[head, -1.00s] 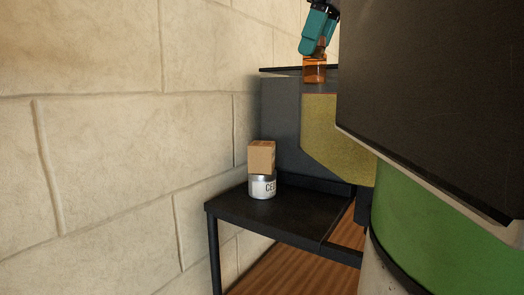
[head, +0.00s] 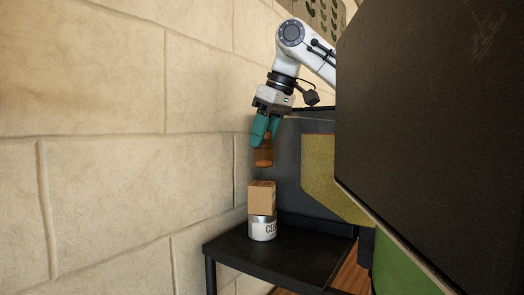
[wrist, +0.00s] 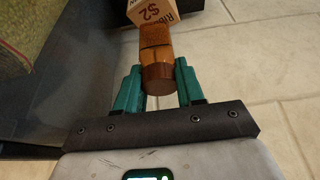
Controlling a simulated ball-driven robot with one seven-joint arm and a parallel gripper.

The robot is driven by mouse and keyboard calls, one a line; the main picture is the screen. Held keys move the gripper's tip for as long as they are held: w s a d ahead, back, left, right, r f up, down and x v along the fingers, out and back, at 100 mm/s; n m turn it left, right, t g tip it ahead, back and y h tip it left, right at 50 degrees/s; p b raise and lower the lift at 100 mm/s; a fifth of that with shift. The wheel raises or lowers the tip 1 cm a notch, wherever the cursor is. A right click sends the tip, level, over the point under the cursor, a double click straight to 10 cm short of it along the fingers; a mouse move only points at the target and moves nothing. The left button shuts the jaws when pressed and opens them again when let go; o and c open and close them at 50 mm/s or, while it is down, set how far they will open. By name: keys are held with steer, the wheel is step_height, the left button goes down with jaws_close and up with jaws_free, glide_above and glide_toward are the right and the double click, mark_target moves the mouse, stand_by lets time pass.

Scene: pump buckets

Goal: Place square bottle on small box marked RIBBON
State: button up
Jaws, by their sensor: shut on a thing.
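The square bottle (head: 264,157) is amber-brown and hangs upright between the teal fingers of my gripper (head: 264,138). In the wrist view the bottle (wrist: 157,72) sits between both fingers, its end towards the camera. The small cardboard box (head: 261,198) stands below the bottle on top of a silver can, with a visible gap between bottle and box. My gripper is shut on the bottle.
The silver can (head: 262,229) with a partly visible label stands on a black table (head: 280,262). A stone-block wall (head: 110,150) runs close on the left. A large dark panel (head: 430,120) blocks the right side. A dark grey and yellow body (head: 325,170) stands behind the table.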

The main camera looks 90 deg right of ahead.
mark_target(265, 141)
steer(key=shift+s+x, duration=0.2)
steer(key=shift+x, duration=0.7)
steer(key=shift+s+x, duration=0.2)
steer(key=shift+x, duration=0.7)
steer(key=shift+a+f, duration=0.15)
steer(key=shift+f, duration=0.15)
steer(key=o, duration=1.1)
steer(key=shift+o, duration=0.2)
steer(key=v, duration=1.2)
steer(key=shift+r+p, duration=0.15)
steer(key=shift+p, duration=0.25)
